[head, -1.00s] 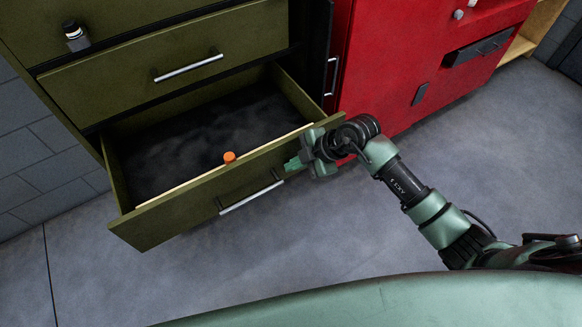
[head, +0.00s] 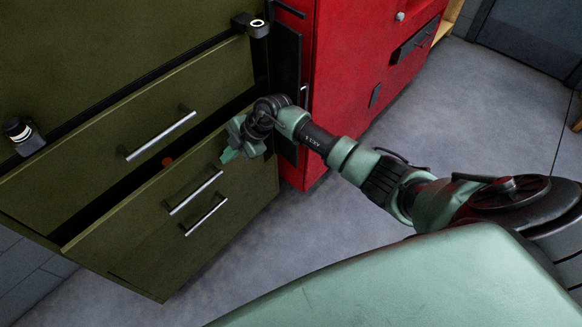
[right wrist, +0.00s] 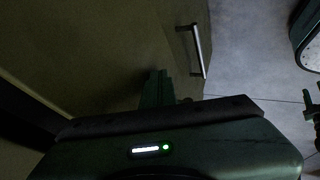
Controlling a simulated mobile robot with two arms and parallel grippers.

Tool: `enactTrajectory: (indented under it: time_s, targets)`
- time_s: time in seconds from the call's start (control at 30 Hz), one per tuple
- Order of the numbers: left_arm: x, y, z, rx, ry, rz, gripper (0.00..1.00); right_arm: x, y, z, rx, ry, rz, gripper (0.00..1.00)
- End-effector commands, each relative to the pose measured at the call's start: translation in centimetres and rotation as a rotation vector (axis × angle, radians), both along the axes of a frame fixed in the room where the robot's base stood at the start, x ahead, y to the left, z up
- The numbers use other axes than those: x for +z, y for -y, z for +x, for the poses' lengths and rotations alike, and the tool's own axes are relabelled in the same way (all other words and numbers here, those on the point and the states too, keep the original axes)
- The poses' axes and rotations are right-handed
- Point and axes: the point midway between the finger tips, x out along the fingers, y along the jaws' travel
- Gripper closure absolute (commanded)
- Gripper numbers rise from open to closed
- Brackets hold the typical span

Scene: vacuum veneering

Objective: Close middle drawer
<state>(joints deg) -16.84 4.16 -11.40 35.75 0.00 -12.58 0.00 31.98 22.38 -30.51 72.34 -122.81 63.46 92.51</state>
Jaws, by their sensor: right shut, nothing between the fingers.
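The middle drawer (head: 130,228) is olive green with a silver bar handle (head: 195,193). Its front stands slightly out from the cabinet, with a narrow dark gap along its top. A small orange-red cap (head: 167,160) shows in that gap; the rest of the inside is hidden. My right gripper (head: 228,155) is shut and empty, at the upper right part of the drawer front, right of the handle. In the right wrist view its fingers (right wrist: 156,88) point at the olive front; contact is hard to tell. A green part of mine, perhaps the left gripper, is cut off at that view's right edge.
The closed upper drawer (head: 120,135) has its own handle (head: 160,137). Another handle (head: 206,215) sits on the drawer below. A red cabinet (head: 350,70) stands to the right, close behind my right arm. The grey floor (head: 290,230) in front is clear.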

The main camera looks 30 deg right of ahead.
Motion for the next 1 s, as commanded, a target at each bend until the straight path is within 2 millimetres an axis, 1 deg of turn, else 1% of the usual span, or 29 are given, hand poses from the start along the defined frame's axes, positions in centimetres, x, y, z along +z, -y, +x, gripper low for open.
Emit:
enactTrajectory:
  time_s: [0.03, 0.1, 0.3, 0.5, 0.87, 1.0]
  targets:
    - [-0.7, 0.0, -0.3, 0.0, -0.004, 0.001, 0.5, -0.2, -0.3, 0.9, -0.001, 0.003, 0.001, 1.0]
    - [-1.2, -0.1, -0.6, -0.001, -0.008, 0.002, 0.5, -0.3, -0.6, 1.8, -0.001, 0.002, 0.0, 1.0]
    - [-1.9, -0.4, -1.3, -0.003, -0.019, 0.005, 0.5, -0.1, -1.1, 3.4, 0.0, 0.001, 0.0, 1.0]
    - [-2.1, -0.6, -1.3, -0.003, -0.019, 0.008, 0.5, 0.0, -1.3, 4.0, -0.001, 0.003, 0.002, 1.0]
    - [-2.0, -0.6, -0.8, -0.004, -0.011, 0.008, 0.5, 0.2, -1.4, 4.2, -0.003, 0.008, 0.003, 1.0]
    - [-1.7, -0.6, -0.4, -0.004, -0.006, 0.007, 0.5, 0.3, -0.8, 4.1, -0.003, 0.007, 0.002, 1.0]
